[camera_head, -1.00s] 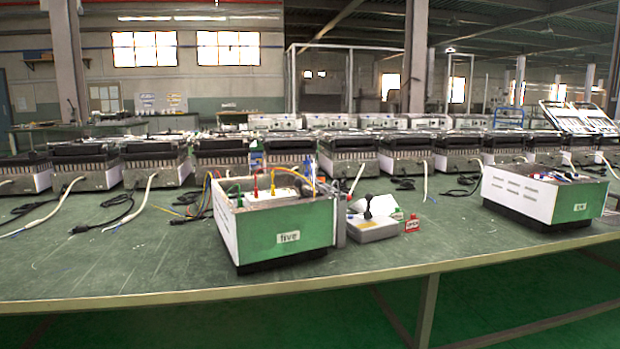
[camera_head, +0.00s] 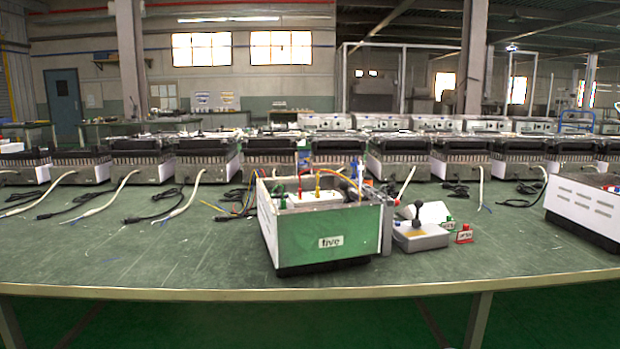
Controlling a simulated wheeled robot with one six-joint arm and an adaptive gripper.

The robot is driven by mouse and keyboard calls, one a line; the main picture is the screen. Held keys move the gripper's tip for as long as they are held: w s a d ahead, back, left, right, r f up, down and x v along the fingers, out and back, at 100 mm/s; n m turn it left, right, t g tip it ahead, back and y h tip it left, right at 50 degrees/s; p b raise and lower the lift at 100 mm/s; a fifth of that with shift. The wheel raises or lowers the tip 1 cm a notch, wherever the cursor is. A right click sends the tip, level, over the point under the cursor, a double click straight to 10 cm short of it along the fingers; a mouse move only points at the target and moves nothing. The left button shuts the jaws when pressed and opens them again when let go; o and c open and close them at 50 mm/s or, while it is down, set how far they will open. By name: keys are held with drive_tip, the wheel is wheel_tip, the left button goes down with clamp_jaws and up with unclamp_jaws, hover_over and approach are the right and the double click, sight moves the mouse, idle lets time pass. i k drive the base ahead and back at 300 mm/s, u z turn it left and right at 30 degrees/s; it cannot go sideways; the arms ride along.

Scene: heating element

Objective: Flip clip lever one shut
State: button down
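No clip lever marked one can be made out at this size. A green and white box labelled "five" (camera_head: 330,242) stands near the front edge of the table, with coloured wires and small parts in its open top. Right of it is a low grey unit (camera_head: 420,238) with an upright black-knobbed lever (camera_head: 417,212). A small green tag (camera_head: 448,225) and a small red tag (camera_head: 465,236) stand to the right of this unit; their lettering is too small to read surely. My gripper is not in view.
The green table (camera_head: 160,260) is clear at front left. Another white box (camera_head: 585,212) stands at the right edge of the picture. A row of dark-topped units (camera_head: 205,157) with white cables (camera_head: 120,190) lines the back.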

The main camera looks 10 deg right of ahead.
sight(344, 185)
drive_tip(key=z, duration=0.1)
drive_tip(key=i, duration=0.7)
drive_tip(key=z, duration=0.65)
